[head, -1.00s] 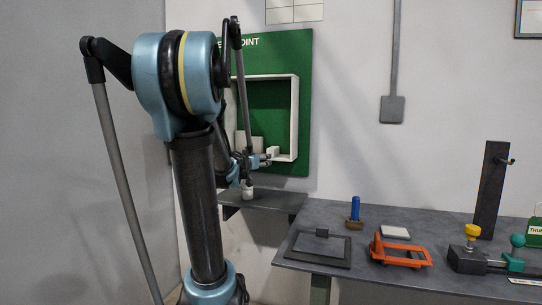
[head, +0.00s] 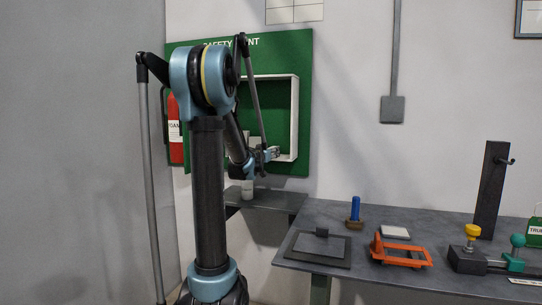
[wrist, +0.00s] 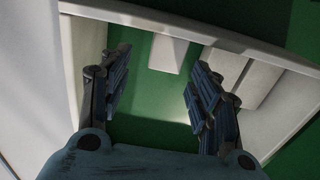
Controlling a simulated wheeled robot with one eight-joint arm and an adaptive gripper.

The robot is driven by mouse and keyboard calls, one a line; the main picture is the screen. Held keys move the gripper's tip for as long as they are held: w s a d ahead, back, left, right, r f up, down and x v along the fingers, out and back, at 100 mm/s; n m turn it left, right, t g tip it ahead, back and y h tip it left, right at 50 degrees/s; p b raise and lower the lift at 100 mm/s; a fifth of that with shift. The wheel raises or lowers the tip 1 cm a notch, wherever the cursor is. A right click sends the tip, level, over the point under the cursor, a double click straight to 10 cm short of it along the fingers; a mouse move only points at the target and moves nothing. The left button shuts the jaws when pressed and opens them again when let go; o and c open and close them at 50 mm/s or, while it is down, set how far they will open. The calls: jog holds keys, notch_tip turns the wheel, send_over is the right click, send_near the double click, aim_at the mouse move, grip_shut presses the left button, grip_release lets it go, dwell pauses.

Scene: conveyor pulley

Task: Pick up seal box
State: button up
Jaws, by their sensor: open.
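My gripper (head: 272,153) reaches into the white-framed box (head: 297,120) on the green safety board. In the wrist view my gripper (wrist: 158,72) is open, with nothing between its fingers. A small white block (wrist: 168,53) stands beyond and between the fingertips, against the green back. It may be the seal box, but no label shows. Larger pale blocks (wrist: 243,82) stand to its right, partly behind the right finger. In the head view my arm hides much of the white-framed box's inside.
A grey shelf (head: 275,201) with a small white cylinder (head: 248,188) lies below. The workbench (head: 345,215) at right holds an orange frame (head: 402,254), a blue-handled tool (head: 355,210) and a black plate.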

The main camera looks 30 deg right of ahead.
jog(key=shift+x, duration=2)
jog(key=shift+w+a+x, duration=0.1)
jog(key=shift+w+x, duration=0.05)
jog(key=shift+x, duration=1.15)
jog(key=shift+w+a+x, duration=0.15)
jog(key=shift+x, duration=1.15)
jog(key=shift+r, duration=0.15)
jog(key=c, duration=1.2)
